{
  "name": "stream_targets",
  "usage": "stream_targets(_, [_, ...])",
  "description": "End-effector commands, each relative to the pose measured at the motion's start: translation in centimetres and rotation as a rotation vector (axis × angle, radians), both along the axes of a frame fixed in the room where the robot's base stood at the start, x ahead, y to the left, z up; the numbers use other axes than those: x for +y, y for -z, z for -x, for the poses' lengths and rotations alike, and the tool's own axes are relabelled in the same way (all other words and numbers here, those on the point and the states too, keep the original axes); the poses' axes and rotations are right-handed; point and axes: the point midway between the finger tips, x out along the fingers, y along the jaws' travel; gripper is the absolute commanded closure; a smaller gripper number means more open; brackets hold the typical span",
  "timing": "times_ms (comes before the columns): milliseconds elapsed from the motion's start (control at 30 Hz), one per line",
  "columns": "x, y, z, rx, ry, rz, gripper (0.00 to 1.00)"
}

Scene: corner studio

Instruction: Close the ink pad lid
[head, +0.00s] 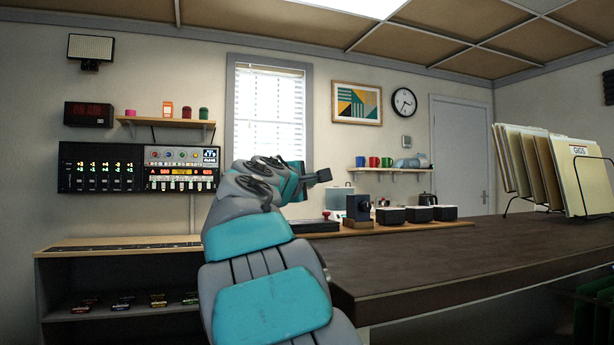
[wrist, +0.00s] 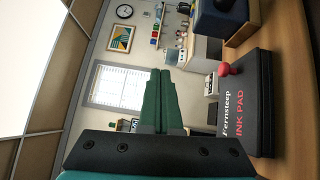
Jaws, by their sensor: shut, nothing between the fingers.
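The ink pad (wrist: 250,110) is a low dark slab with "Fernsteep INK PAD" lettering, at the right of the turned wrist view. A red knob (wrist: 226,69) stands up from its lid. In the head view the ink pad (head: 314,227) lies low on the wooden board, partly behind my arm, with the red knob (head: 326,214) above it. The lid looks low over the base; I cannot tell whether a gap remains. My gripper (head: 326,175) is above the pad, apart from it. Its green fingers (wrist: 163,75) are together and empty.
A dark blue device (head: 358,208) and several small black-and-white boxes (head: 419,214) stand to the right on the wooden board (head: 400,228). The dark desktop (head: 450,260) in front is clear. A file rack (head: 560,170) stands at the far right.

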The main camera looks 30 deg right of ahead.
Motion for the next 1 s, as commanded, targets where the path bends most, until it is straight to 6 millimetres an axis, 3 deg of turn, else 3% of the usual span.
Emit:
stream_targets(200, [-0.6, 0.4, -0.2, -0.001, 0.001, -0.007, 1.0])
stream_targets(800, [-1.6, 1.3, -0.6, -0.057, 0.0, -0.276, 1.0])
stream_targets(1000, [-1.9, 1.6, -0.4, -0.053, 0.002, -0.268, 1.0])
